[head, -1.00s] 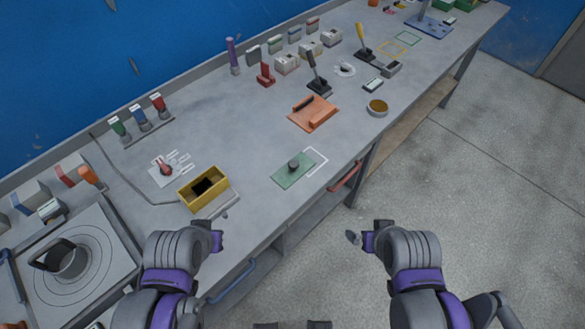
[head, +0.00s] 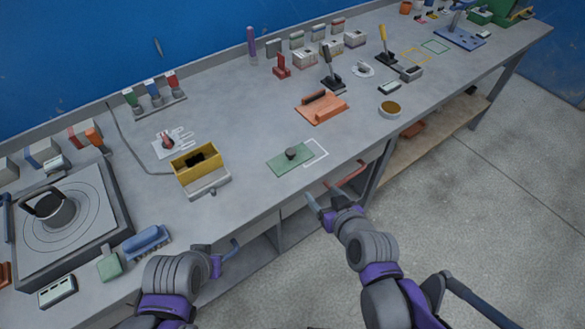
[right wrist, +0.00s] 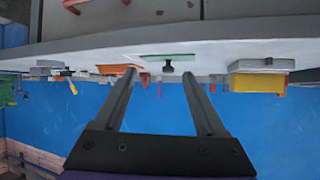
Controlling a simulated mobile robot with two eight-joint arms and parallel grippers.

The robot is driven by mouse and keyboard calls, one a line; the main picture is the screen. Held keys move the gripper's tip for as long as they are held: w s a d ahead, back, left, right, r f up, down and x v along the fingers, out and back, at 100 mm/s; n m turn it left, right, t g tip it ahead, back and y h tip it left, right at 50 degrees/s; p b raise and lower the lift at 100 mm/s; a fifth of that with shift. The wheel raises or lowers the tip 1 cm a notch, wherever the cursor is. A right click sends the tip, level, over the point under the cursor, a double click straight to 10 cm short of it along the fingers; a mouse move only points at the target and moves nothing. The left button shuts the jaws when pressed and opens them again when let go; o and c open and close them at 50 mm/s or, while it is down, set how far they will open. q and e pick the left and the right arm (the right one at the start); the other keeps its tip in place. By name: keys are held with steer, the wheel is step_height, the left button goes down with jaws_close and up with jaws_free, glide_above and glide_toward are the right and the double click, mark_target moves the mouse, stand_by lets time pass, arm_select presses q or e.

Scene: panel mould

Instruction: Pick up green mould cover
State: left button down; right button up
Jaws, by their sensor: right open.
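The green mould cover (head: 276,162) is a flat green plate with a dark knob on top. It lies on the bench near the front edge, beside a white outline. My right gripper (head: 322,203) is open and empty, in front of the bench edge and below and right of the cover in the head view. In the right wrist view, which is upside down, the cover (right wrist: 152,57) with its knob shows beyond and between the open fingers (right wrist: 168,72). My left gripper (head: 222,256) is at the bench front, lower left; its fingers do not show clearly.
A yellow open box (head: 196,170) stands left of the cover. An orange mould part (head: 321,107) lies behind it, and a round brown-filled dish (head: 389,109) to the right. A red drawer handle (head: 346,174) sticks out below the bench edge. Bench around the cover is clear.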

mark_target(292, 155)
steer(key=w+a+f+t+b, duration=0.1)
steer(key=w+a, duration=0.1)
steer(key=w+a+f+t+b, duration=0.1)
steer(key=w+a+t+y+b, duration=0.1)
steer(key=w+a+t, duration=0.1)
steer(key=shift+w+a+f+b, duration=0.35)
steer(key=shift+f, duration=0.05)
steer(key=shift+w+f+t+h+b, duration=0.25)
steer(key=shift+t+b, duration=0.2)
steer(key=shift+t, duration=0.25)
steer(key=shift+w, duration=0.25)
steer(key=x, duration=1)
steer(key=shift+w+r+p, duration=0.25)
steer(key=shift+w+p, duration=0.05)
steer(key=shift+p, duration=0.1)
arm_select(q)
steer(key=f, duration=0.5)
steer(key=shift+s+a+f, duration=0.15)
steer(key=shift+a, duration=0.15)
arm_select(e)
jaws_close()
